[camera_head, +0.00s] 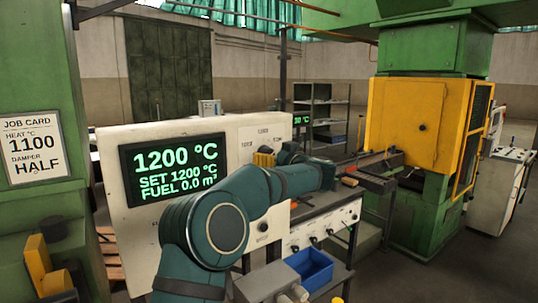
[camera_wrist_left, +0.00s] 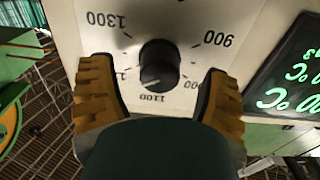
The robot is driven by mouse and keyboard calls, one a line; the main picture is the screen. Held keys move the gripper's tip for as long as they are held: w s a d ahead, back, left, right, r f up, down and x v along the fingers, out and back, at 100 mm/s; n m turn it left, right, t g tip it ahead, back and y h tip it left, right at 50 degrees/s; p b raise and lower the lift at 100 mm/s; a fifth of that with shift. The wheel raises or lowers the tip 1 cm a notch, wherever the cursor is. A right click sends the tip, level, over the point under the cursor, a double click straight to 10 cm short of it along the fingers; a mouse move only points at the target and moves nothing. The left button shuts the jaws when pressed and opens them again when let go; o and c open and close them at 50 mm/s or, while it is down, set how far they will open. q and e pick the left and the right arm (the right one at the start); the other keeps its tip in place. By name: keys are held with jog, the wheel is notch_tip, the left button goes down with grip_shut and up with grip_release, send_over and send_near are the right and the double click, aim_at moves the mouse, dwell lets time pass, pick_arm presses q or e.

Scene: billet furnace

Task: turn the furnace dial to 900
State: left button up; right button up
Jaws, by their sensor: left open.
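The furnace dial (camera_wrist_left: 160,62) is a round black knob on a pale panel (camera_wrist_left: 215,15), in the middle of the left wrist view. Marks 1300, 900 and 1100 show around it; other numbers are covered. A light mark on the knob points down-left in that view. My left gripper (camera_wrist_left: 158,72) is open, with one yellow-padded finger on each side of the knob and gaps between. In the head view my left gripper (camera_head: 265,158) is at the panel and hides the knob. The display (camera_head: 174,170) reads 1200 °C, set 1200 °C, fuel 0.0.
A job card (camera_head: 32,146) on the green column reads heat 1100, damper half. A bench with a blue bin (camera_head: 308,268) stands right of the panel. A yellow and green machine (camera_head: 405,125) stands further right. Floor shows at the lower right.

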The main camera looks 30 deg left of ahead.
pick_arm(q)
jog(key=shift+w+a, duration=0.25)
jog(key=shift+a, duration=0.3)
jog(key=c, duration=1.3)
